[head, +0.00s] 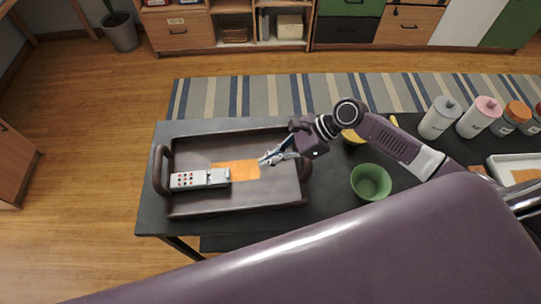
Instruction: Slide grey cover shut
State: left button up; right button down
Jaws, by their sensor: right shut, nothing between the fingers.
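A grey oblong case (186,181) with red marks on its left part lies in the left part of the dark tray (240,204). A plain grey piece at its right end looks like the cover (218,177); whether a gap is open there is too small to tell. My right gripper (265,159) comes in from the right over the tray. It is shut and empty, to the right of and a little beyond the case, apart from it. An orange patch (235,170) lies between them, partly behind the case. My left gripper is not in view.
The tray has raised walls and a handle (160,170) at its left end. A green bowl (371,182) stands right of the tray. Several bottles (439,117) and a white tray (508,162) stand farther right. The black table (330,192) is bare between tray and bowl.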

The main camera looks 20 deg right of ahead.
aim_at(227, 174)
jog(key=x, duration=0.5)
jog(key=shift+w+a+f, duration=0.1)
jog(key=shift+a+f, duration=0.05)
jog(key=shift+a, duration=0.25)
jog(key=a, duration=0.1)
jog(key=a+p, duration=0.1)
jog(key=a, duration=0.1)
jog(key=shift+w, duration=0.3)
jog(key=shift+a, duration=0.35)
jog(key=shift+p, duration=0.35)
jog(key=shift+w+a+p, duration=0.25)
jog(key=shift+a+p, duration=0.7)
jog(key=shift+a, duration=0.3)
